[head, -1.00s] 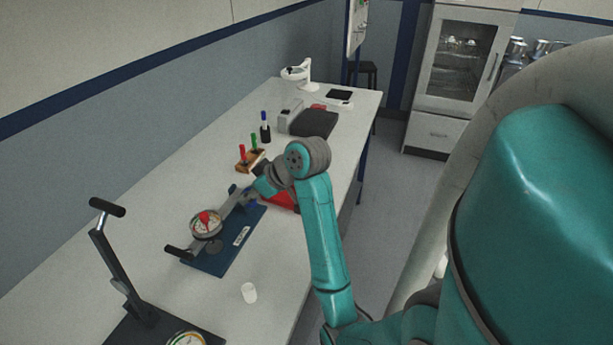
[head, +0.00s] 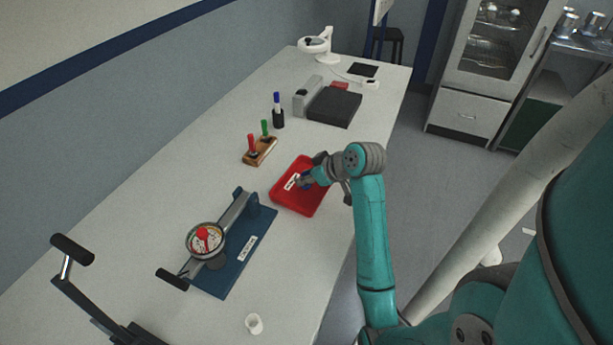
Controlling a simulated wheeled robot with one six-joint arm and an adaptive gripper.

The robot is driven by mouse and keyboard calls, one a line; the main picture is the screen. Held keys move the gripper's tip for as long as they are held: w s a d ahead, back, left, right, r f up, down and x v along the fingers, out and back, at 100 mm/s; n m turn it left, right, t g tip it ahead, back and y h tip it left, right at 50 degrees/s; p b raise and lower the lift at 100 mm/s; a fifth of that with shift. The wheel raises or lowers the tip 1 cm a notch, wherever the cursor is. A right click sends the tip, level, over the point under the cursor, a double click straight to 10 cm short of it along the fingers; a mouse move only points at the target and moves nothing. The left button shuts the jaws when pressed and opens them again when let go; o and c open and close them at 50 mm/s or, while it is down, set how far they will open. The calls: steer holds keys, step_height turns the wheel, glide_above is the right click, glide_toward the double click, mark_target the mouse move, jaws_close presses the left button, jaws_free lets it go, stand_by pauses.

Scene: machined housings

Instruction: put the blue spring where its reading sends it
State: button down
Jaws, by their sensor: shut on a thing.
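My gripper (head: 306,180) is over the red tray (head: 313,211), shut on a small blue thing at its fingertips, which looks like the blue spring (head: 303,184). The spring is small and partly hidden by the fingers. I cannot tell whether it touches the tray floor. A white label (head: 291,182) lies in the tray. The tester with a round dial (head: 205,240) and a dark lever stands on a blue base plate (head: 226,275) left of and nearer than the tray. The dial has a red part, but its reading is too small to make out.
A wooden stand (head: 260,151) with a red and a green marker is behind the tray. A blue-capped marker in a black holder (head: 278,118) and a dark box (head: 334,107) stand farther back. A white cup (head: 254,324) is in front. A second lever device (head: 90,290) is at lower left.

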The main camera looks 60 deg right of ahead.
steer(key=c, duration=0.9)
jaws_free()
steer(key=shift+s+r, duration=0.1)
steer(key=shift+r, duration=0.1)
steer(key=v, duration=1.1)
steer(key=shift+s+r, duration=0.2)
steer(key=shift+r, duration=0.1)
